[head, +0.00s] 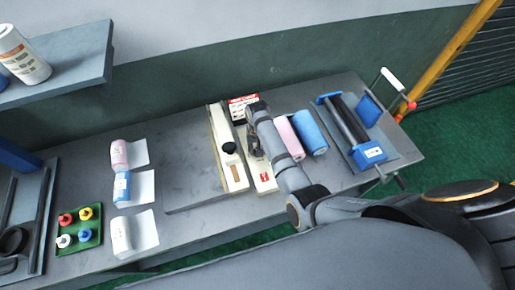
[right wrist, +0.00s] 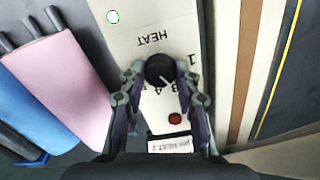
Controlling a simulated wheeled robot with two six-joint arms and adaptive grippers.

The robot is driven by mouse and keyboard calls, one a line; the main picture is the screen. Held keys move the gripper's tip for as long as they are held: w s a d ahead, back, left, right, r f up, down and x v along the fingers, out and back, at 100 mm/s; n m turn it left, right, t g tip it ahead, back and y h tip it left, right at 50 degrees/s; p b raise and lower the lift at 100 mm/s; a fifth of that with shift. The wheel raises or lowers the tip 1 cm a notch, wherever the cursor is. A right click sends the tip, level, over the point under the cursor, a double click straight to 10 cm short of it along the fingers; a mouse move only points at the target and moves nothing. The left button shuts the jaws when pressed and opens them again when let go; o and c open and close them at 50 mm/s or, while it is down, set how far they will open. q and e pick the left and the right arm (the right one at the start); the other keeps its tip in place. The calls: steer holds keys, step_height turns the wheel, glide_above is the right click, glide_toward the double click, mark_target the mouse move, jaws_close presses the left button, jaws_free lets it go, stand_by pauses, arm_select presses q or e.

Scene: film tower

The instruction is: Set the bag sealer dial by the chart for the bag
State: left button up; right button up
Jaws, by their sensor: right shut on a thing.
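The bag sealer (head: 262,178) is a long cream unit on the bench; its cream panel (right wrist: 150,20) fills the middle of the right wrist view. My right gripper (right wrist: 162,73) is shut on the black round dial (right wrist: 158,68), a finger at each side. A pale pointer mark on the dial slants down to the right. A red spot (right wrist: 175,118) and a small label mentioning HEAT (right wrist: 170,145) lie below it. A red-and-white card (head: 243,108), perhaps the chart, stands behind; its text is unreadable.
Pink (head: 288,137) and blue (head: 310,132) rolls lie right of my arm, near a blue roller device (head: 368,153).

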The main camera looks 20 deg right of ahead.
steer(key=shift+m, duration=1)
steer(key=o, duration=1.1)
steer(key=shift+o, duration=0.2)
